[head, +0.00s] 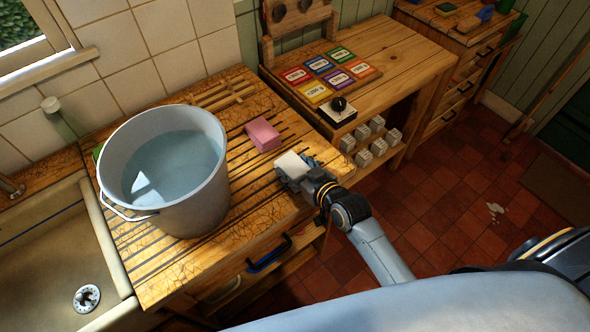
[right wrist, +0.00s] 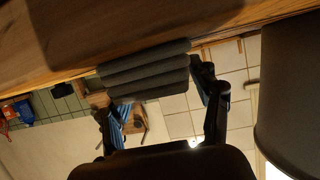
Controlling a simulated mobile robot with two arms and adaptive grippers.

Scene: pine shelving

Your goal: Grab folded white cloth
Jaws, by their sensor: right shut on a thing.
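The folded white cloth (head: 293,164) is at the right edge of the slatted wooden drainboard (head: 178,271). My right gripper (head: 297,174) comes in from the lower right and is shut on the cloth. In the right wrist view the cloth (right wrist: 146,70) looks like a dark grey stack of folded layers in shadow, between the two fingers of the gripper (right wrist: 160,108). The cloth is close to the wooden surface; I cannot tell whether it touches it. My left gripper is not in view.
A large grey bucket of water (head: 190,205) stands on the drainboard to the left. A pink folded cloth (head: 262,135) lies behind the white one. A sink (head: 60,265) is at far left. A wooden bench (head: 395,62) with coloured cards stands behind right.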

